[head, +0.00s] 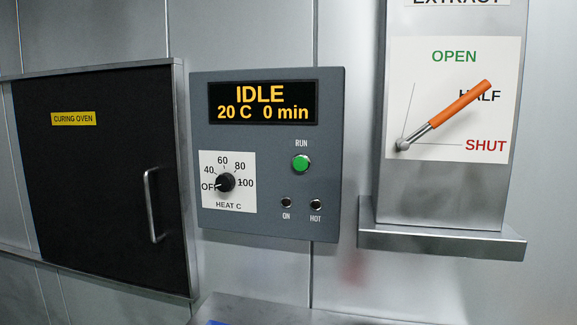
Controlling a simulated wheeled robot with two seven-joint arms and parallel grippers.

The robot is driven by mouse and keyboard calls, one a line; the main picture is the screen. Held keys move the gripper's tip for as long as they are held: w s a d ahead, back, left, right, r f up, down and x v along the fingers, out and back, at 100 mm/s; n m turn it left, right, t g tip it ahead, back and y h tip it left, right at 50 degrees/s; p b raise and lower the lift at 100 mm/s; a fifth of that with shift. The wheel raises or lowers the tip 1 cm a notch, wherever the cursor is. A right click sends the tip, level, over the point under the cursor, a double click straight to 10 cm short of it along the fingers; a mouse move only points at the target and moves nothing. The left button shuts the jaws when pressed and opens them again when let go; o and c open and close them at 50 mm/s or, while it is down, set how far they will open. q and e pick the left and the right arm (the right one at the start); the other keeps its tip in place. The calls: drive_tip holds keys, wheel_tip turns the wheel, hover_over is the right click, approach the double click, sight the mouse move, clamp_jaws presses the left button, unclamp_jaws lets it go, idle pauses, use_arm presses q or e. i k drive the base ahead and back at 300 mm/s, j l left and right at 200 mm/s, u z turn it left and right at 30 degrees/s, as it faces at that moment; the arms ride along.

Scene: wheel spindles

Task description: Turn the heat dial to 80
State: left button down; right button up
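The heat dial (226,183) is a small black knob on a white plate (240,205) marked OFF, 40, 60, 80, 100 and HEAT C. Its pale pointer line is toward OFF at the left. The plate is at the lower left of a grey control panel (265,222). The panel's display (263,103) reads IDLE, 20 C, 0 min in yellow. Neither of my grippers is in the head view.
Left of the panel is the black curing oven door (95,205) with a vertical metal handle (150,205). A green RUN button (301,163) and ON and HOT lamps are on the panel. At right, an orange-handled extract lever (460,105) points near HALF above a metal ledge (440,240).

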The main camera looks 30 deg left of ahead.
sight(225, 182)
drive_tip(key=u, duration=1.4)
